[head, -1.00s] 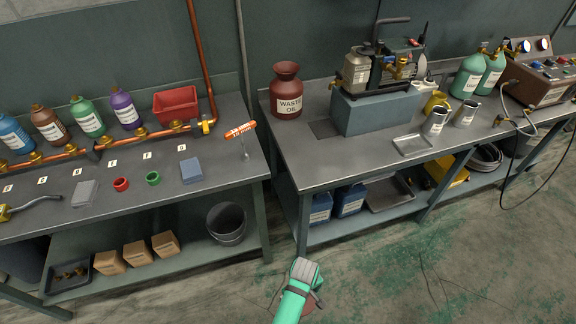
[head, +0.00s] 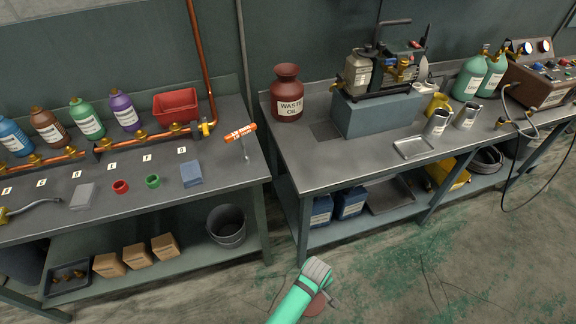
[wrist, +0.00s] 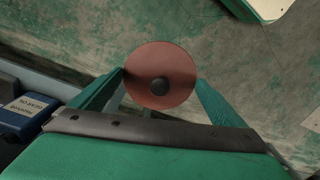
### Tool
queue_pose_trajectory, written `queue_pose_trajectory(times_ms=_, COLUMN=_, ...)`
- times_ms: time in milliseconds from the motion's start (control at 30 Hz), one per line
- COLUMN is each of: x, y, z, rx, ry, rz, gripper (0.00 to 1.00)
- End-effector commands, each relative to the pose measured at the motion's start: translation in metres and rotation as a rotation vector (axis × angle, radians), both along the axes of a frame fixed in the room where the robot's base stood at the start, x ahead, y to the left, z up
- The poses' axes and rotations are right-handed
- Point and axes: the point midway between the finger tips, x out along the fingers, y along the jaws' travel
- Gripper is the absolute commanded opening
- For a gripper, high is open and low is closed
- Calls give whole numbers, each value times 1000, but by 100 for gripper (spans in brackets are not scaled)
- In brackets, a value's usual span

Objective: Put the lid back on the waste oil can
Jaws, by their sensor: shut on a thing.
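The waste oil can (head: 287,96) is a dark red, labelled can standing upright at the left end of the right bench. My gripper (head: 318,290) is low in front of the benches, over the floor and well apart from the can. In the wrist view my gripper (wrist: 160,92) is shut on a round reddish-brown lid (wrist: 146,70) with a dark knob at its centre. The lid's edge (head: 315,306) also shows in the head view, mostly hidden by my gripper. The can's mouth is too small to make out clearly.
A pump unit on a blue-grey block (head: 377,112) stands right of the can. Metal cups (head: 436,124) and a shallow tray (head: 413,147) are farther right. Blue containers (head: 320,209) sit on the lower shelf. A bucket (head: 227,226) is under the left bench. Open floor surrounds my gripper.

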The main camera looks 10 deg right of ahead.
Motion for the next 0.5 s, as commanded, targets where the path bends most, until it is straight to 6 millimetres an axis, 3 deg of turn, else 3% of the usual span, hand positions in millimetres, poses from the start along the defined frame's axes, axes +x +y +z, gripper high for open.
queue_pose_trajectory(times_ms=500, x=0, y=-14, z=4, rx=-3, ry=1, rz=35, gripper=72)
